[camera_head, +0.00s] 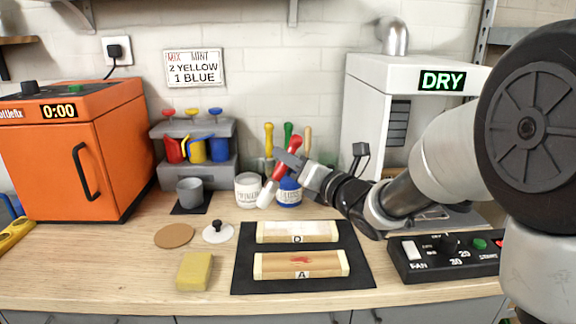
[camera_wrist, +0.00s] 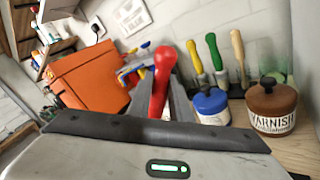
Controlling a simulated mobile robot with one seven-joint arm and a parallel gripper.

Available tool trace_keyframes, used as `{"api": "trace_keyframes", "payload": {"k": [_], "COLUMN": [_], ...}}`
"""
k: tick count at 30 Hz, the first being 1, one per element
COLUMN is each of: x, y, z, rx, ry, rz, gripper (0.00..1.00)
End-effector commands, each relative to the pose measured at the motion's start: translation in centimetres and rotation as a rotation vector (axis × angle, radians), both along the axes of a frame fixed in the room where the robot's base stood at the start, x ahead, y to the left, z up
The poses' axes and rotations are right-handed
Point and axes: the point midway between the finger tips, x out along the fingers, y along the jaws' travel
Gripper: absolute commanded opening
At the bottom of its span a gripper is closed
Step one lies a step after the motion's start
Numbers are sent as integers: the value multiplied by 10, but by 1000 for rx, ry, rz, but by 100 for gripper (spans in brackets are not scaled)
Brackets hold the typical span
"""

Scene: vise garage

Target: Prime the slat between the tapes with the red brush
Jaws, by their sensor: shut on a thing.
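My gripper (camera_head: 291,162) is shut on the red brush (camera_head: 283,165), whose handle also shows in the wrist view (camera_wrist: 162,80). The brush tilts, with its pale head down to the left, beside the white labelled jar (camera_head: 247,188) and above the bench. I cannot tell whether the head touches the jar. Slat A (camera_head: 285,266) lies at the front of a black mat (camera_head: 350,252), with a reddish mark in its middle and paler bands at both ends. Slat D (camera_head: 275,230) lies behind it, also with pale ends.
A blue jar (camera_head: 289,196) stands partly behind the brush. Yellow, green and wooden-handled brushes stand behind. A varnish jar (camera_wrist: 272,105) shows in the wrist view. A sponge (camera_head: 194,271), a lid (camera_head: 217,233) and a brown disc (camera_head: 174,236) lie left. A control box (camera_head: 445,257) is right.

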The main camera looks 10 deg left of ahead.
Motion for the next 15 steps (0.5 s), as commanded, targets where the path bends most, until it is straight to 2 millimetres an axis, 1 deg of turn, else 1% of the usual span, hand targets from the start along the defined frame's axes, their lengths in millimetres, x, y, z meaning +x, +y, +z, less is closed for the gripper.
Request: {"api": "trace_keyframes", "payload": {"k": [1, 3, 12, 15], "x": [0, 0, 0, 0], "y": [0, 0, 0, 0], "z": [7, 11, 11, 14], "rx": [1, 2, 1, 2], "ry": [-2, -2, 0, -2], "rz": [0, 0, -1, 0], "gripper": [0, 0, 0, 0]}}
